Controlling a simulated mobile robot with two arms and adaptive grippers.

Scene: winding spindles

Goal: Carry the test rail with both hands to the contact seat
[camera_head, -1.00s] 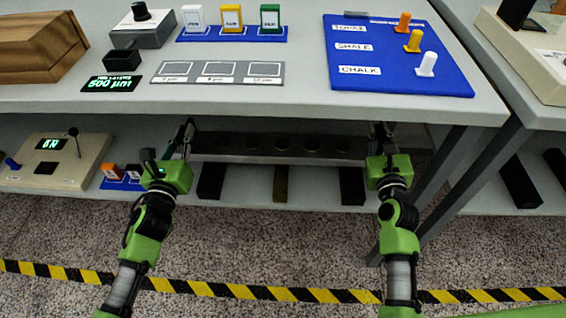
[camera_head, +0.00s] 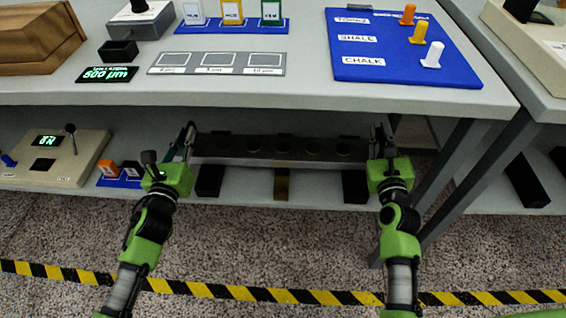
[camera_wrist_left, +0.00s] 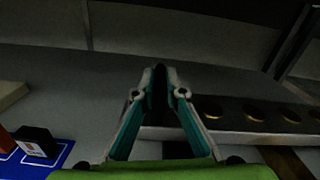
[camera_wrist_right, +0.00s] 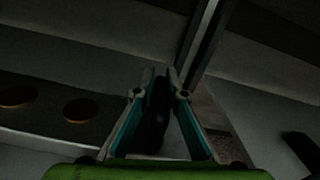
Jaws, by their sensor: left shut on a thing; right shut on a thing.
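The test rail (camera_head: 265,162) is a long dark bar with a lighter front face and several round brass discs along its top. It hangs level between my two grippers, over the lower shelf. My left gripper (camera_head: 188,132) is shut at its left end. My right gripper (camera_head: 378,134) is shut at its right end. The rail also shows in the left wrist view (camera_wrist_left: 240,137) and the right wrist view (camera_wrist_right: 40,146). What lies between the fingertips is dark in both wrist views. I cannot tell which thing is the contact seat.
Two black blocks (camera_head: 210,182) (camera_head: 355,187) and a brass-coloured block (camera_head: 282,185) stand on the lower shelf (camera_head: 240,193) under the rail. A beige device (camera_head: 70,170) stands left. The table top (camera_head: 300,93) overhangs the shelf. A table leg (camera_head: 450,165) stands right of my right gripper.

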